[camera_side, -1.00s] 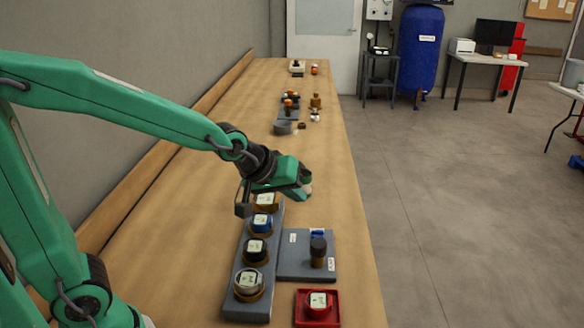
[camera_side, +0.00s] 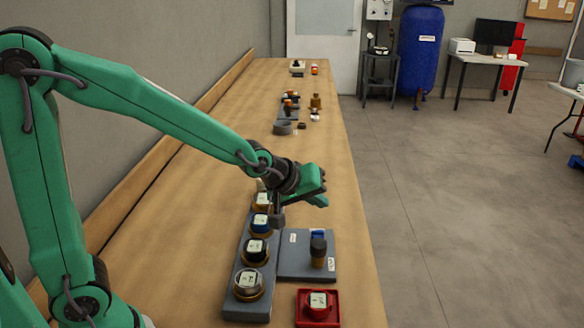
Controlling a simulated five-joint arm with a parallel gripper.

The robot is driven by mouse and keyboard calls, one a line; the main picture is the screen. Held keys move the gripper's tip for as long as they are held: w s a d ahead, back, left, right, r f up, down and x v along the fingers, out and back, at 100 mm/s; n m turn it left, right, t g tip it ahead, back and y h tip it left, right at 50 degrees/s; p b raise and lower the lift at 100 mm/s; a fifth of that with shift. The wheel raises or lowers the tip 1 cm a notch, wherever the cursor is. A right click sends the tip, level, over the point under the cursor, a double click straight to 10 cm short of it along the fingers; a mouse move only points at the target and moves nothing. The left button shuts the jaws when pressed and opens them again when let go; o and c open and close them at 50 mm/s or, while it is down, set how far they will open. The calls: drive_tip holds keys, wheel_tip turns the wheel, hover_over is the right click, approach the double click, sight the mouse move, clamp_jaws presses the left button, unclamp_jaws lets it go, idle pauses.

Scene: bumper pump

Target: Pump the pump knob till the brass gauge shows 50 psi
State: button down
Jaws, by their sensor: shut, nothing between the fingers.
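Nearer on the rail are a blue gauge (camera_side: 260,223), a black gauge (camera_side: 255,249) and a silver-rimmed gauge (camera_side: 248,282). A red gauge (camera_side: 318,302) sits in a red tray. More small items stand far down the bench.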

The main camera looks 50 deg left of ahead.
sight(319, 243)
drive_tip(key=shift+f, duration=4.35)
drive_tip(key=shift+s+a+f, duration=0.1)
drive_tip(key=shift+f, duration=1.5)
idle(0.8)
drive_tip(key=shift+r, duration=1.55)
